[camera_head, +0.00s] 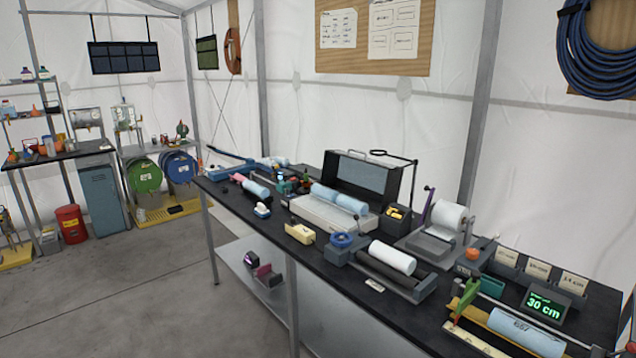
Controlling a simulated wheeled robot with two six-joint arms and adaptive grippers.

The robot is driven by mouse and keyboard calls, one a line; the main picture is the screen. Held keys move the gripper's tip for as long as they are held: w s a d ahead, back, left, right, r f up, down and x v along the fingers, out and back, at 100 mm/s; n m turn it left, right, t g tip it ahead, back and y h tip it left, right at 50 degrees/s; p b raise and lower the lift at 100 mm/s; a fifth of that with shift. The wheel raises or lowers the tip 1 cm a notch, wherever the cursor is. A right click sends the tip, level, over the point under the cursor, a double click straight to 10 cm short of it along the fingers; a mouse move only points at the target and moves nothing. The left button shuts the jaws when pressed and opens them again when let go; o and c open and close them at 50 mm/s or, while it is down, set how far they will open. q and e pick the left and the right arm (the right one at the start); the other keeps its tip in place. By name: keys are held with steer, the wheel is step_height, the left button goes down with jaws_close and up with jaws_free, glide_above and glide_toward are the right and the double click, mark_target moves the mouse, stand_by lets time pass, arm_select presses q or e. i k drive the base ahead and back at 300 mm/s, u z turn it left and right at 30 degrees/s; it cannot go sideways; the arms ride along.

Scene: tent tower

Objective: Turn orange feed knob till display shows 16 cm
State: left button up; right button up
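The orange feed knob (472,253) is a small round knob at the right part of the long black bench, by a dark unit beside the white roll. The display (545,305) is a small dark box near the bench's right end, with green digits reading 30 cm. A smaller green line above the digits is too small to read.
The black bench (420,318) is crowded. A white roll (449,216) stands behind the knob, with labelled boxes (537,270) to its right. A blue roll (525,332) lies before the display. The concrete floor (150,285) at left is clear.

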mark_target(472, 253)
steer(key=u, duration=1)
steer(key=i, duration=3)
steer(key=z, duration=3.15)
